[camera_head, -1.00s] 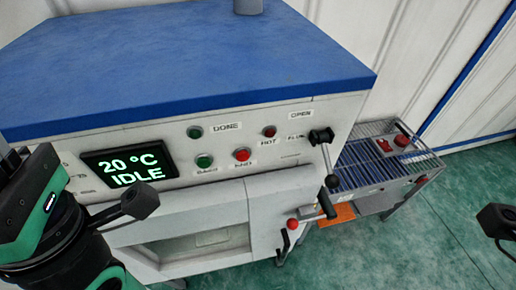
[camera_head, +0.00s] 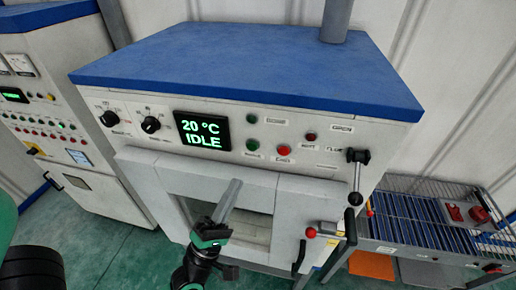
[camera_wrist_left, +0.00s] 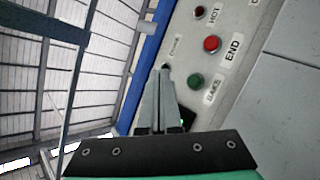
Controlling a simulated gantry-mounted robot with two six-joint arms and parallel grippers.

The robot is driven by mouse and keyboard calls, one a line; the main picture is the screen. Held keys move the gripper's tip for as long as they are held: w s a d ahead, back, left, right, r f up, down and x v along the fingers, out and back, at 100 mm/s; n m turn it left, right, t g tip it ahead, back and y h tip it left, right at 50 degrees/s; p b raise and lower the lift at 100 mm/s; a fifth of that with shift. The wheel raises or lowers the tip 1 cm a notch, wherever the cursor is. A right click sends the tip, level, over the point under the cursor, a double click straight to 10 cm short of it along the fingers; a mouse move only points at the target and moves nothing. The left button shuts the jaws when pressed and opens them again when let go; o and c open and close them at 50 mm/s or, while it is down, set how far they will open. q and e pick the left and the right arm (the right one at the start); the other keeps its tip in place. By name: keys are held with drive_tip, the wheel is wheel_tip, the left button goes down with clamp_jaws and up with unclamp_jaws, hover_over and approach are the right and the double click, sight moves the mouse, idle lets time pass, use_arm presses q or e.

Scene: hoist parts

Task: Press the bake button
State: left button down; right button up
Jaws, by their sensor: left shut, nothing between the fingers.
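The bake button is a green button (camera_head: 253,145) with a BAKE label, on the white front panel of the blue-topped oven (camera_head: 240,60). It stands left of the red END button (camera_head: 284,150). The display (camera_head: 203,131) reads 20 °C, IDLE. My left gripper (camera_head: 236,183) is shut and empty, pointing up in front of the oven, below the button in the head view. In the left wrist view, its closed fingers (camera_wrist_left: 163,74) lie left of the green button (camera_wrist_left: 194,81), visibly apart from it in the picture. My right gripper is not seen.
A lever (camera_head: 357,175) and a red-knobbed handle (camera_head: 311,233) stick out at the oven's right. A slatted rack (camera_head: 420,220) stands to the right. A control cabinet (camera_head: 60,110) stands at the left. Green floor shows between.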

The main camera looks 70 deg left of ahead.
sight(252, 146)
use_arm(q)
drive_tip(key=w+a+b, duration=0.1)
drive_tip(key=a+b, duration=0.1)
drive_tip(key=w+a+b, duration=0.4)
drive_tip(key=b, duration=0.1)
drive_tip(key=shift+w+a, duration=0.1)
drive_tip(key=shift+a, duration=0.4)
idle(2.0)
drive_tip(key=shift+w+a+f+b, duration=0.1)
drive_tip(key=shift+w+a+b, duration=0.1)
drive_tip(key=shift+b, duration=0.3)
drive_tip(key=shift+w+a+b, duration=0.1)
drive_tip(key=shift+a+b, duration=0.05)
drive_tip(key=shift+b, duration=0.2)
